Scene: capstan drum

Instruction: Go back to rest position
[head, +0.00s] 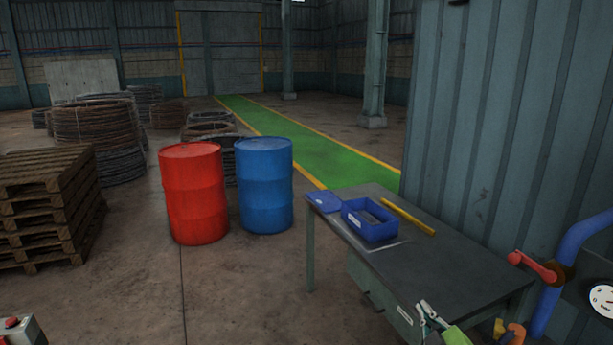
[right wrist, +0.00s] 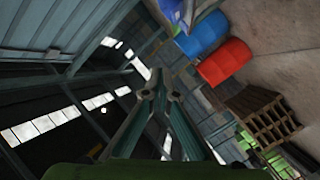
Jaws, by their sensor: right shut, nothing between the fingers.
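My right gripper (head: 424,308) shows at the bottom right of the head view, in front of the near edge of the dark work table (head: 450,265). In the right wrist view its two fingers (right wrist: 163,88) come together at the tips with nothing between them, so it is shut and empty. My left gripper is in neither view.
A blue bin (head: 368,224) and a yellow bar (head: 408,217) lie on the table. A red-handled valve (head: 533,266) and blue pipe (head: 572,262) are at right. Red (head: 194,195) and blue (head: 265,187) drums and stacked pallets (head: 45,208) stand left. The floor before the drums is clear.

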